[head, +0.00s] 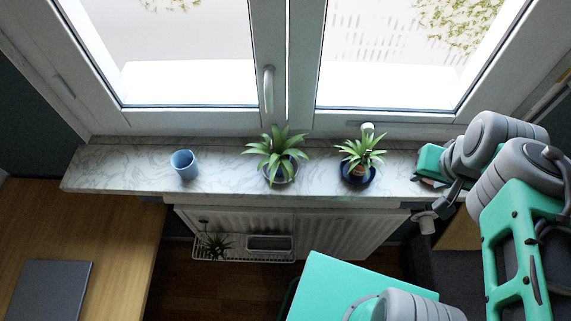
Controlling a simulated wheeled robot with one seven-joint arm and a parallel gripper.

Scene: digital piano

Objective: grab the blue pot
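A small light blue pot (184,165) stands upright and seems empty at the left of the marble window sill (120,170). A dark blue pot (357,174) with a green leafy plant (361,153) stands to the right of the sill's middle. Its leaves cover part of its rim. My gripper (428,207) is at the right end of the sill, to the right of the dark blue pot and apart from it. It is far from the light blue pot. Its fingers are small and partly hidden by my arm, so I cannot tell whether they are open.
Another plant (277,145) in a greyish pot (281,172) stands between the two blue pots. A window handle (268,90) is above it. A radiator (340,233) and a wire shelf (240,256) are below the sill. A wooden desk (120,240) with a grey laptop-like slab (52,290) is left.

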